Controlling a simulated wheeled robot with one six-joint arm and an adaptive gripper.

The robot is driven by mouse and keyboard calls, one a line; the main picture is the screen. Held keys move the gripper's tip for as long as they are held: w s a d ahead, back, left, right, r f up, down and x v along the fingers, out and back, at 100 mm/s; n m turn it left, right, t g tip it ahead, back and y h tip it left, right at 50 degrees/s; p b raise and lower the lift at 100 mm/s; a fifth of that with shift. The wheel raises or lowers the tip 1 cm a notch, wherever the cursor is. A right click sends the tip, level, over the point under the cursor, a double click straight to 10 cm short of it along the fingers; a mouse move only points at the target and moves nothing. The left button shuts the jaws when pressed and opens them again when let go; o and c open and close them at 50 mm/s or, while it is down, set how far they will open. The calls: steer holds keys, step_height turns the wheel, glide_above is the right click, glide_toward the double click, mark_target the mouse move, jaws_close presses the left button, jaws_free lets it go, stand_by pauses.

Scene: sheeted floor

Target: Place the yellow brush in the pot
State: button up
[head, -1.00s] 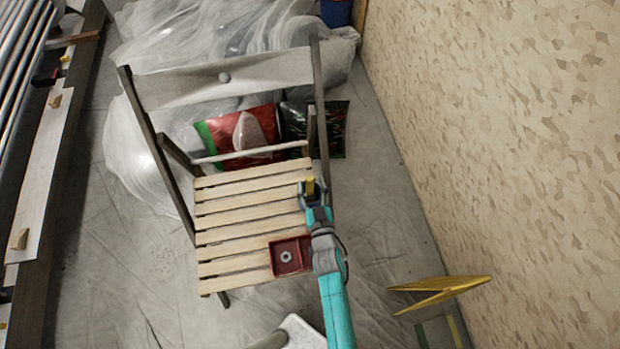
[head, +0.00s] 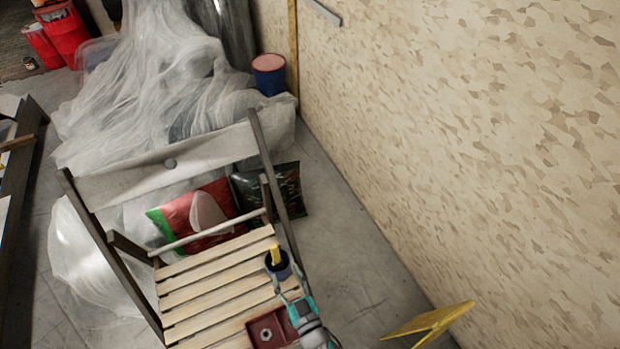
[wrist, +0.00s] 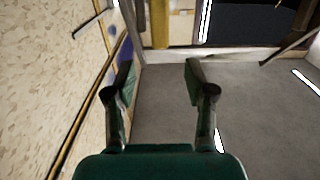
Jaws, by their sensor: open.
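The dark blue pot (head: 279,267) stands on the right side of the slatted chair seat. The yellow brush (head: 275,254) stands upright in the pot, with its yellow end showing above the rim and its lower part hidden inside. My gripper (head: 289,282) is just on the near side of the pot in the head view, with its fingers spread and apart from the brush. The wrist view shows my gripper (wrist: 158,72) open with nothing between its fingers.
The wooden chair (head: 215,285) also bears a red square tray (head: 272,330) with a metal nut, close to my arm. Bags (head: 205,212) and plastic sheeting (head: 150,95) lie behind it. A patterned wall is at right, with a yellow folded object (head: 435,322) by it.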

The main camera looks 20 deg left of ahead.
steer(key=s+d+r+m+t+h, duration=0.25)
steer(key=s+d, duration=0.25)
steer(key=d, duration=0.7)
steer(key=s+d+r+m+t+h, duration=0.15)
steer(key=s+d+h, duration=0.25)
steer(key=d, duration=0.8)
steer(key=s+d+r+m+h, duration=0.6)
steer(key=s+d+r+h, duration=0.1)
steer(key=s+d+r, duration=0.6)
step_height(320, 180, up, 3)
steer(key=shift+s+r+g, duration=0.1)
steer(key=shift+s+g, duration=0.3)
steer(key=shift+s, duration=0.65)
steer(key=shift+d, duration=0.1)
